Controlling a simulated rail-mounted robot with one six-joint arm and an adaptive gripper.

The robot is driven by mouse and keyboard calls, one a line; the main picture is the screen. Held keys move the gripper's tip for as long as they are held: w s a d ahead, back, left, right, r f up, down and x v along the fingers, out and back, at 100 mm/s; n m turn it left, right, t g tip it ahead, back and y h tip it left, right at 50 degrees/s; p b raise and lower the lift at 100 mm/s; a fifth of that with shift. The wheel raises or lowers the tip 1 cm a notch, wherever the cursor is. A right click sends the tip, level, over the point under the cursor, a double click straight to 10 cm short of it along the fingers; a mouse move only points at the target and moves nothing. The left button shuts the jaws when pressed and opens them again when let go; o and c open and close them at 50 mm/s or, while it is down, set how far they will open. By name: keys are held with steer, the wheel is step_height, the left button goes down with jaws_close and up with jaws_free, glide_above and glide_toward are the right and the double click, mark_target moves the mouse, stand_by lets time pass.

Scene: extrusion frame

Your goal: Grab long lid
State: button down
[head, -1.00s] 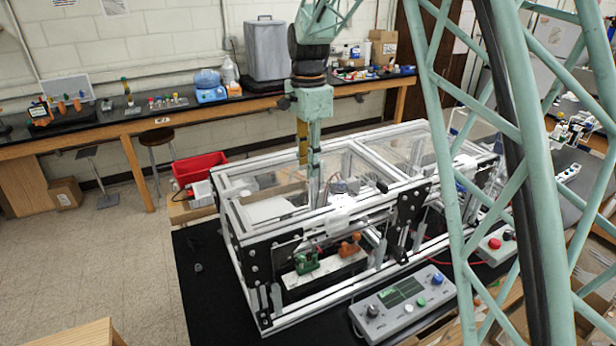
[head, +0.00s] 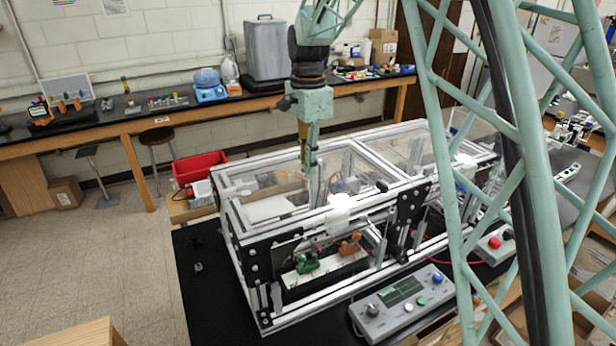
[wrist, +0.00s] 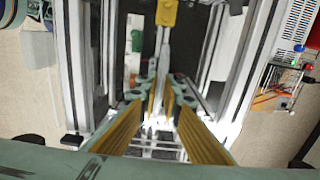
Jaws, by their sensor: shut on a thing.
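My gripper (head: 308,160) points down over the near-left top opening of the aluminium extrusion frame (head: 300,221). In the wrist view, its ribbed gold fingers (wrist: 160,100) converge and are closed around a slim grey piece (wrist: 163,58), apparently the long lid, with a yellow block (wrist: 166,13) in line with its far end. The exact contact at the fingertips is small and blurred. In the head view, the held piece cannot be told apart clearly from the fingers, and I cannot make out its lower end.
Frame bars surround the opening closely. A green clamp (head: 306,262) and an orange clamp (head: 350,244) sit on the front ledge. A control box (head: 402,300) stands in front. A red bin (head: 200,166) is behind left. The black mat's left part is mostly clear.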

steer(key=shift+r, duration=0.15)
stand_by(0.3)
steer(key=shift+r, duration=4.9)
steer(key=shift+d+b, duration=0.1)
steer(key=shift+b, duration=0.2)
